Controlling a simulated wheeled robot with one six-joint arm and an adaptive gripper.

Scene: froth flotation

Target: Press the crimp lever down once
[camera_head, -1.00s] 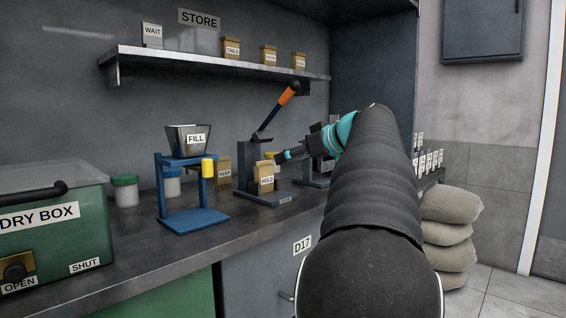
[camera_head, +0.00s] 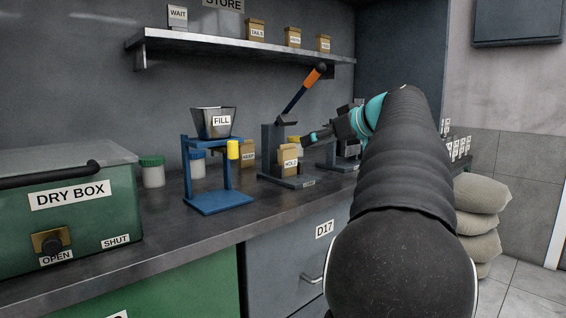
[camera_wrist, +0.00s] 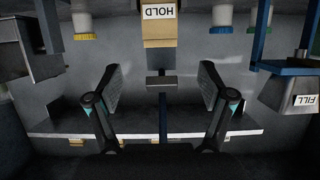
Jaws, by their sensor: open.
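The crimp lever (camera_head: 301,93) has a dark blue arm, an orange grip and a black knob. It slants up to the right from the grey press (camera_head: 269,146), raised. A tan packet labelled HOLD (camera_head: 289,160) stands at the press; it shows upside down in the wrist view (camera_wrist: 158,28). My gripper (camera_head: 311,138) is to the right of the press, below the grip. In the wrist view my gripper (camera_wrist: 162,78) has its fingers wide apart and empty, with part of the lever arm (camera_wrist: 163,113) seen beyond and between them. The orange grip is not visible there.
A blue stand (camera_head: 215,201) with a FILL hopper (camera_head: 213,123) stands left of the press. A green DRY BOX (camera_head: 75,215) is at far left. A shelf (camera_head: 240,42) with tan packets runs above. The front of the counter (camera_head: 160,242) is clear.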

